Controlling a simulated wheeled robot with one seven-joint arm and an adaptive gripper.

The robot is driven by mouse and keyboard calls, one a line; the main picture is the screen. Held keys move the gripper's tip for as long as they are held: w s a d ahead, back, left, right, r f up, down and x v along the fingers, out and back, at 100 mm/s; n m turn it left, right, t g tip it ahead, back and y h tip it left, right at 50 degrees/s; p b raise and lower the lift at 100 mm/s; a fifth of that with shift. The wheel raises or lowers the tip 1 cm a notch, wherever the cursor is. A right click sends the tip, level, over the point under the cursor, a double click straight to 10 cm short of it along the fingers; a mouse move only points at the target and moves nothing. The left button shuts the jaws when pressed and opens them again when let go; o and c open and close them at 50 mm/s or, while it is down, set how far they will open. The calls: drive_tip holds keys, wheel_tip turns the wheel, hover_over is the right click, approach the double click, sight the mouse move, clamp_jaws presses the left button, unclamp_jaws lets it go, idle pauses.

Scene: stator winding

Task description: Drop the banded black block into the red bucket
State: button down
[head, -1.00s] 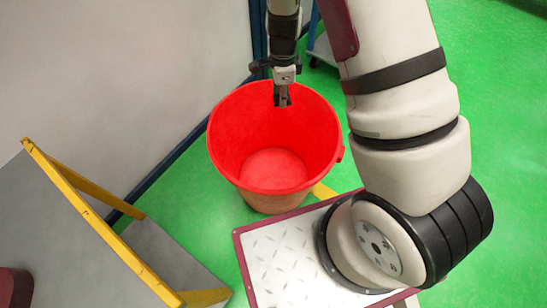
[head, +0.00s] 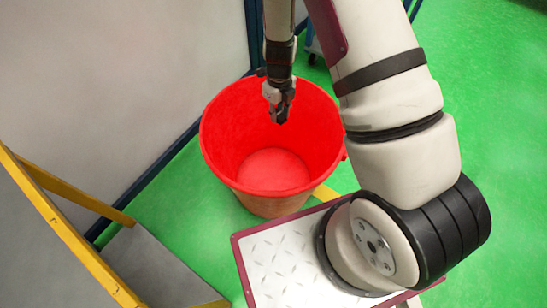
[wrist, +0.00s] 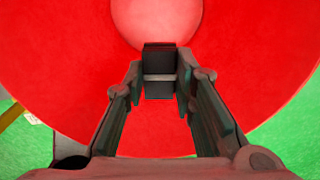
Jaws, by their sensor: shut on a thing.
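The banded black block (wrist: 159,59) is a dark block with a pale band across it. In the wrist view it sits between the two fingertips. My gripper (wrist: 160,80) is shut on it, and the red bucket's inside fills the picture behind. In the head view my gripper (head: 280,115) points down over the open mouth of the red bucket (head: 235,135), near its far side. The block is hard to make out there against the dark fingers. The bucket stands upright on the floor, and the part of its inside that shows is empty.
A grey and yellow stand (head: 60,220) is at the left. A pale wall (head: 120,80) with a dark blue edge rises behind it. Green floor (head: 480,110) is clear at the right. The patterned plate in front of the bucket is part of my base.

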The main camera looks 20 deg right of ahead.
drive_tip(key=shift+f+b, duration=1.2)
drive_tip(key=shift+f, duration=0.55)
drive_tip(key=c, duration=1.2)
unclamp_jaws()
drive_tip(key=shift+c, duration=0.2)
drive_tip(key=shift+r, duration=0.2)
wheel_tip(320, 180, up, 12)
drive_tip(key=shift+f, duration=0.15)
